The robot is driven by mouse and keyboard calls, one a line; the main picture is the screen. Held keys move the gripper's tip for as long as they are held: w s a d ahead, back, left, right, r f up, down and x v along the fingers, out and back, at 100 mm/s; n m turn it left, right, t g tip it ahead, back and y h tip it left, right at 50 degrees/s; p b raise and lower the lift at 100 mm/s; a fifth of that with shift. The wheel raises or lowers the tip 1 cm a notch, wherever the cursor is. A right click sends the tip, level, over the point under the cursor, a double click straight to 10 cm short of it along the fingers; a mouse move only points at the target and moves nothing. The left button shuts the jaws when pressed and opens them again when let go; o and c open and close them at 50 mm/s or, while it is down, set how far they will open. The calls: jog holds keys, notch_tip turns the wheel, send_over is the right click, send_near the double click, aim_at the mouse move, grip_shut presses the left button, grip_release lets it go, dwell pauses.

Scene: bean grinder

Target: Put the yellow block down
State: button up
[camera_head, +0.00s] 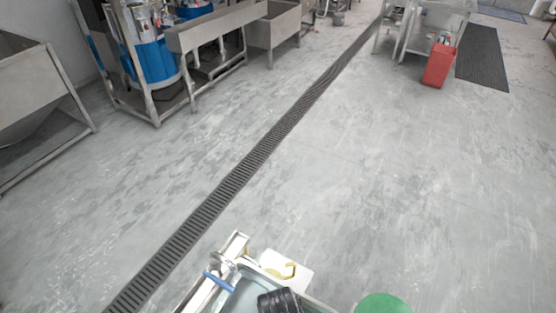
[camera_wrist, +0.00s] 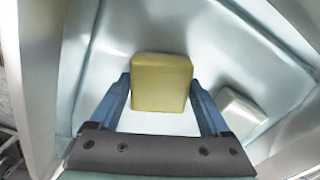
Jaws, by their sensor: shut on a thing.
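In the wrist view, a yellow block (camera_wrist: 161,82) sits between the two blue fingers of my gripper (camera_wrist: 159,88). The gripper is shut on the block, with a finger at each side. Below is a shiny pale tray or basin (camera_wrist: 225,60) with sloping walls. I cannot tell whether the block touches its bottom. In the head view, I cannot make out the block or the gripper's fingers.
A whitish block-like thing (camera_wrist: 240,108) lies right of the gripper in the basin. In the head view, a green round thing (camera_head: 382,304) is at the bottom edge. A floor drain (camera_head: 235,180) crosses open grey floor; metal sinks (camera_head: 225,25) stand far back.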

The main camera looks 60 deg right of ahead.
jog(key=o, duration=1.5)
jog(key=shift+f, duration=0.1)
notch_tip(320, 180, up, 12)
jog(key=shift+r, duration=0.15)
